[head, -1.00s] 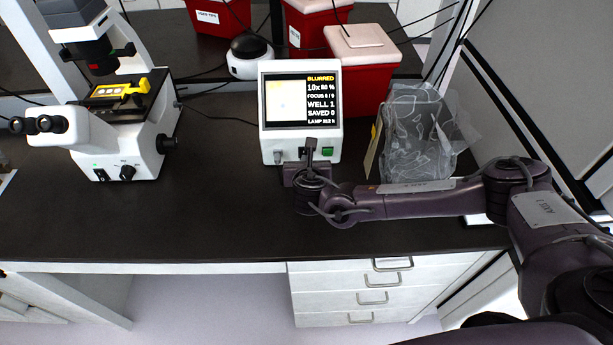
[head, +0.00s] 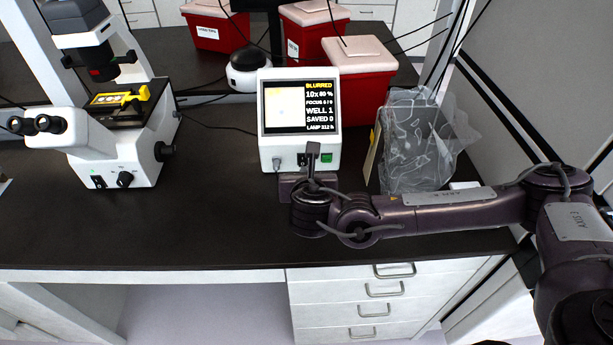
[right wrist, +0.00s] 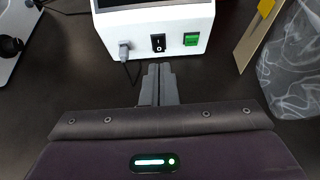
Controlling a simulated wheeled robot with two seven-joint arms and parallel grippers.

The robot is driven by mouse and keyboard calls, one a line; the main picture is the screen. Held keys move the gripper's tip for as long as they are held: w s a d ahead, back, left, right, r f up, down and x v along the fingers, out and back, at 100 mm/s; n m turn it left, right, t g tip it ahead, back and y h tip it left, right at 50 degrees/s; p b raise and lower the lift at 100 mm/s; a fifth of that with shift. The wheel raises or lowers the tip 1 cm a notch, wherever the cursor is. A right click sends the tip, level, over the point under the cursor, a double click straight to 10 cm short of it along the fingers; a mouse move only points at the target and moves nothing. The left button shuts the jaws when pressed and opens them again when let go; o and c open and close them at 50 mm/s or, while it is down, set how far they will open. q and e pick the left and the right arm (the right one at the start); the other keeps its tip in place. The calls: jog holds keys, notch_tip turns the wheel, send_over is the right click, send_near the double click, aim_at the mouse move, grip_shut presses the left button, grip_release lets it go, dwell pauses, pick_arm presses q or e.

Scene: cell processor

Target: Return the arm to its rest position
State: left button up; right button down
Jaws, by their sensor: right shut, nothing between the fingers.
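My right arm (head: 450,210) reaches in from the right over the dark bench. Its right gripper (head: 312,156) is in front of the white display box (head: 297,150), below the screen. In the right wrist view the two grey fingers (right wrist: 158,72) lie together, shut and empty, just short of the box's front face (right wrist: 160,42). Whether the fingertips touch the box I cannot tell. The box's screen reads BLURRED, 10x, WELL 1, SAVED 0. My left gripper is not in view.
A white microscope (head: 125,140) with a yellow holder (head: 120,98) stands at left. Red bins (head: 362,95) stand behind the box. A clear plastic bag (head: 415,150) stands right of the box, close behind my forearm. The bench (head: 170,225) is clear at front left.

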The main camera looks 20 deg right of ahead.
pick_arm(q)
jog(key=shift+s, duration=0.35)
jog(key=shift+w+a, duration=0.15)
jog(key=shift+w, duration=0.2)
